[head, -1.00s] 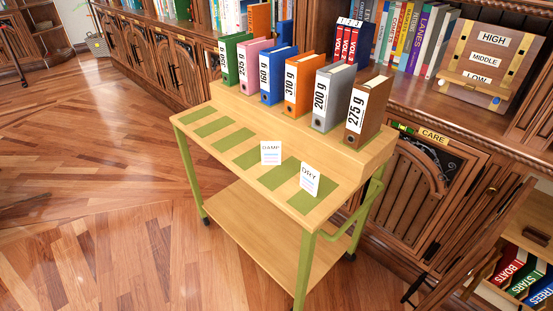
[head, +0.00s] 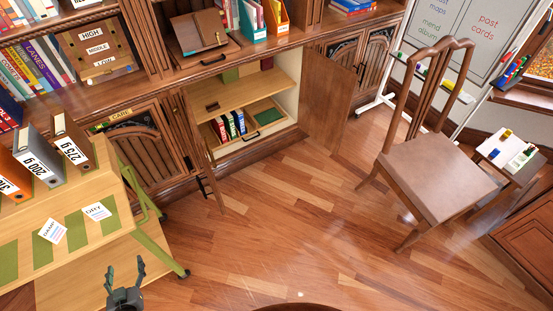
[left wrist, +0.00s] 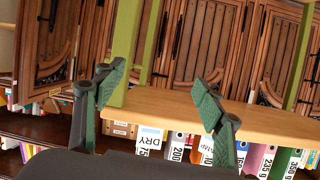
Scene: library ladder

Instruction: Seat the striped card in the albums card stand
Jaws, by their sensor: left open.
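I cannot pick out a striped card or a card stand marked for albums in these views. White cards marked DAMP (head: 52,231) and DRY (head: 97,211) stand on the trolley's top. My right gripper is not in view.
An open cabinet (head: 250,99) holds several coloured books in a tray. Its door (head: 325,95) stands open. A wooden chair (head: 435,175), a whiteboard (head: 470,40) and a small side table (head: 508,158) are at the right. The floor (head: 270,220) between is clear.

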